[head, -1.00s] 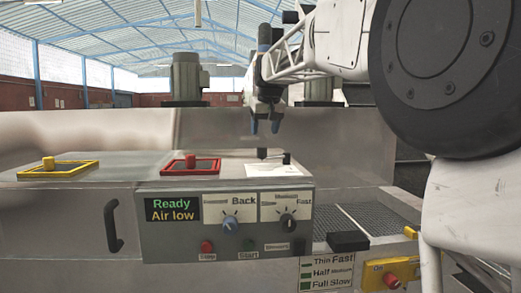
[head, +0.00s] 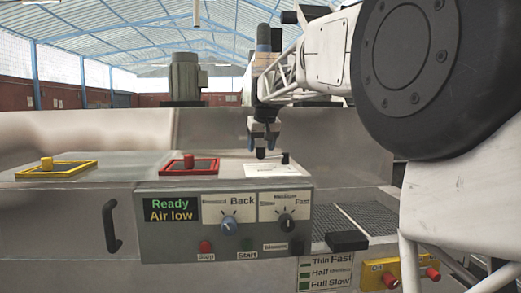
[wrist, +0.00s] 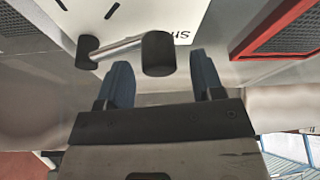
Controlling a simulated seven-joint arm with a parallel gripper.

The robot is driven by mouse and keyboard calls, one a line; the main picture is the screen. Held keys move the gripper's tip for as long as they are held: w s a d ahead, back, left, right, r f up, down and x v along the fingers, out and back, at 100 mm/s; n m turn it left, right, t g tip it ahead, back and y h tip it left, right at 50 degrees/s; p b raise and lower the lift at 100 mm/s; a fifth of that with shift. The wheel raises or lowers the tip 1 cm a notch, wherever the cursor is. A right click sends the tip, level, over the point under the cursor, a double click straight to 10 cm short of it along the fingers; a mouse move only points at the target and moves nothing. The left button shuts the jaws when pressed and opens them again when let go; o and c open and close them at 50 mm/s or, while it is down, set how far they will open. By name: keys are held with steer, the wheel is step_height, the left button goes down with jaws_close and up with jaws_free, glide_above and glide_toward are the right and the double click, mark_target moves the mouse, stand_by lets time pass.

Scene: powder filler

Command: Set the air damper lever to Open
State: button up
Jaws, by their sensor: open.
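The air damper lever shows in the wrist view as a metal rod with a black knob (wrist: 159,53) at one end and a dark pivot (wrist: 87,52) at the other. The knob lies beside partly visible letters, seemingly "SH", on a white plate (wrist: 135,22). In the head view the knob (head: 260,153) and dark pivot post (head: 285,158) stand over the white plate (head: 270,171) on the machine top. My gripper (head: 262,147) is open, fingers pointing down, just above the knob. In the wrist view its blue fingers (wrist: 160,62) lie either side of the knob, with gaps; contact cannot be told.
A red-framed hatch (head: 189,164) is left of the lever and a yellow-framed one (head: 56,170) farther left. The control box front has a display (head: 171,210) reading "Ready / Air low", two dials and buttons. A high metal panel (head: 220,135) stands behind.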

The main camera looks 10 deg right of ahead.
steer(key=shift+w+f, duration=0.25)
steer(key=shift+f, duration=0.4)
jaws_close()
